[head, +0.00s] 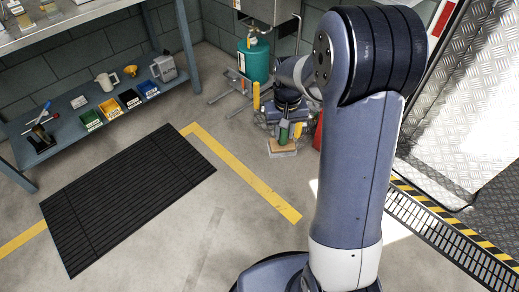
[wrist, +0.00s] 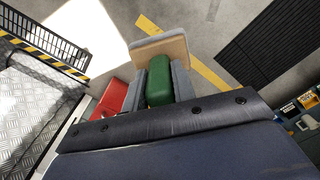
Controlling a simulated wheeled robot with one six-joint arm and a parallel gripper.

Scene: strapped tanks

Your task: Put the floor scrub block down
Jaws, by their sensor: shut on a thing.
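The floor scrub block (head: 282,149) has a tan, board-like base and a green upper part. In the wrist view its green part (wrist: 159,82) sits between the two grey fingers, with the tan base beyond the fingertips. My gripper (head: 284,133) points down and is shut on the green part; the fingers also show in the wrist view (wrist: 160,72). In the head view the base appears low over the concrete floor. I cannot tell whether it touches the floor. My arm hides part of the area to its right.
A red object (wrist: 112,98) stands close beside the gripper. A teal cylinder (head: 256,60) stands behind, by the wall. Yellow floor tape (head: 245,175) and a black mat (head: 128,195) lie left. A floor grate (head: 440,232) lies right. Concrete between tape and gripper is clear.

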